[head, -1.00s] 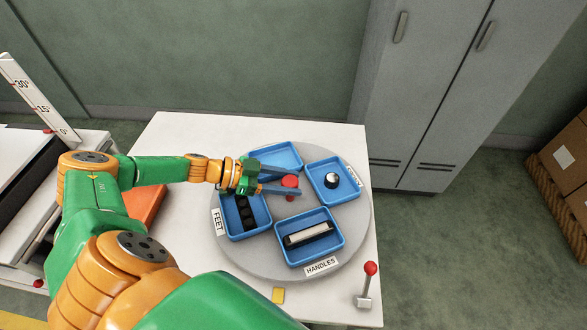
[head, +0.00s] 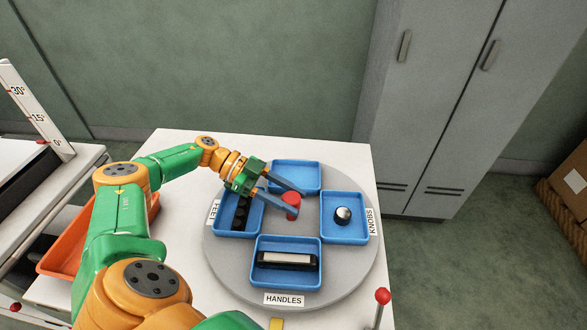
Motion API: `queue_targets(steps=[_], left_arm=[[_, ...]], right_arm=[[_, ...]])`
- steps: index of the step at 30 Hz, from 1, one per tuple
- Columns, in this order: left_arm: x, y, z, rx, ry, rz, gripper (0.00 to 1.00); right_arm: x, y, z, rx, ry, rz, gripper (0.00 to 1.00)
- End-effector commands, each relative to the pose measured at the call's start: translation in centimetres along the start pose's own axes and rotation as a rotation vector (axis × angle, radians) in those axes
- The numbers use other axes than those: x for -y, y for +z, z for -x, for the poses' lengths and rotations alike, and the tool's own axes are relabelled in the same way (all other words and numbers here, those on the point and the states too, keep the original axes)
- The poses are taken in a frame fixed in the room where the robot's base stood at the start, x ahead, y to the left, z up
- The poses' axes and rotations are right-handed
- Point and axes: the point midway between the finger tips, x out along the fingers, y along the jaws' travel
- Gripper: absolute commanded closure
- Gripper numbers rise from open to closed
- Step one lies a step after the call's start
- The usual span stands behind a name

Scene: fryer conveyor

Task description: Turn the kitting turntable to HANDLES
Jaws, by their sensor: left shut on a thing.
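The grey kitting turntable (head: 222,268) lies on the white table with several blue trays on it. The HANDLES label (head: 284,300) is at the near edge, in front of the tray (head: 259,276) with a black and white handle (head: 287,260). The yellow marker (head: 276,323) on the table is just below that label, partly cut off by the picture edge. The KNOBS label (head: 370,222) is at the right and the FEET label (head: 214,212) at the left. My left gripper (head: 296,201) is shut on the red centre knob (head: 292,205). My right gripper is not in view.
A red-tipped lever (head: 382,296) stands at the table's near right corner. An orange bin (head: 60,250) lies at the left. Grey cabinets (head: 430,110) stand behind right. A scale post (head: 38,115) is at the far left.

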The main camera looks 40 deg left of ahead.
Motion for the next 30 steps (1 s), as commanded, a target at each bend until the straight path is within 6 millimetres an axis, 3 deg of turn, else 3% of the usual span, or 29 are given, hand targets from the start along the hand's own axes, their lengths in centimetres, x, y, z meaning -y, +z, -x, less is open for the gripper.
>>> queue_targets(steps=[23,24,27,30], left_arm=[[-0.48,0.57,0.29,0.005,0.046,-0.010,1.00],[-0.49,0.57,0.29,0.005,0.047,-0.009,0.44],[-0.43,0.52,0.33,0.004,0.044,-0.010,0.19],[-0.36,0.44,0.38,0.003,0.041,-0.011,0.19]], right_arm=[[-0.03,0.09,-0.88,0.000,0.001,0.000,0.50],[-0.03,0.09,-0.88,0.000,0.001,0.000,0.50],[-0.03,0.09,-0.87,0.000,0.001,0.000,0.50],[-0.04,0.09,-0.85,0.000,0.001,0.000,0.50]])
